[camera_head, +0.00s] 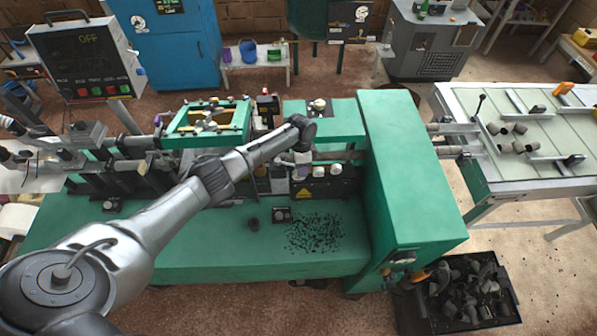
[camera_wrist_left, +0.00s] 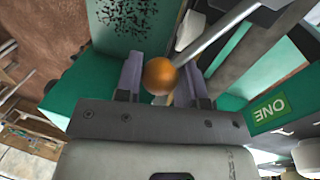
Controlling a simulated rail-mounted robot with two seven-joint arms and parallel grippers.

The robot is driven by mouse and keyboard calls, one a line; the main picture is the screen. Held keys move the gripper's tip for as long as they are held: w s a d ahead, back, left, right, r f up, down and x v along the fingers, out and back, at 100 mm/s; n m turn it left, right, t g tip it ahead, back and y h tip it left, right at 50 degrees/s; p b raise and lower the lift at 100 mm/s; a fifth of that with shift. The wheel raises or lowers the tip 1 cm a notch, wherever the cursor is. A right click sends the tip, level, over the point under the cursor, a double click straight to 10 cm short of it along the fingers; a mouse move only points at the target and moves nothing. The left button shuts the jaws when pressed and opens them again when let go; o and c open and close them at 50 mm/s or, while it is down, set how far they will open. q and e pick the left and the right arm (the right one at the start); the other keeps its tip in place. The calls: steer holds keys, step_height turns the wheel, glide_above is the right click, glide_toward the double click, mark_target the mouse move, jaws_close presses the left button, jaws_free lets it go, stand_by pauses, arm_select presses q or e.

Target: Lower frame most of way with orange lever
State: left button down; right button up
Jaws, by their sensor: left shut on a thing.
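The orange ball knob (camera_wrist_left: 158,75) of the lever sits between the two purple-grey fingers of my left gripper (camera_wrist_left: 161,84) in the left wrist view. The gripper is shut on it. A grey metal rod (camera_wrist_left: 222,30), the lever's shaft, runs from the knob to the upper right. A green rectangular frame (camera_head: 243,119) stands on the machine left of my wrist. My right gripper is not in view.
A tall green housing (camera_head: 408,170) stands right of my arm. Dark scraps (camera_head: 314,232) lie on the machine's green bed. A black crate (camera_head: 502,311) of grey plugs is on the floor at lower right. A control box (camera_head: 85,60) reads OFF at upper left.

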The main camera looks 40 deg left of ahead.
arm_select(q)
steer(key=shift+w+a+n+b, duration=0.2)
steer(key=shift+w+a+n, duration=0.1)
steer(key=shift+w+n, duration=0.35)
steer(key=shift+w+a+n+b, duration=0.25)
steer(key=shift+w+n, duration=0.15)
steer(key=shift+n, duration=0.35)
steer(key=shift+w+a+n+t, duration=0.15)
steer(key=shift+w+n+t, duration=0.05)
steer(key=shift+n+t, duration=0.1)
steer(key=shift+r, duration=0.1)
steer(key=c, duration=1.1)
jaws_free()
steer(key=shift+c, duration=0.2)
steer(key=o, duration=0.3)
steer(key=shift+s, duration=0.1)
steer(key=shift+o, duration=0.4)
step_height(320, 180, up, 14)
steer(key=w+a+b, duration=0.1)
steer(key=a, duration=0.1)
steer(key=shift+a+f, duration=0.25)
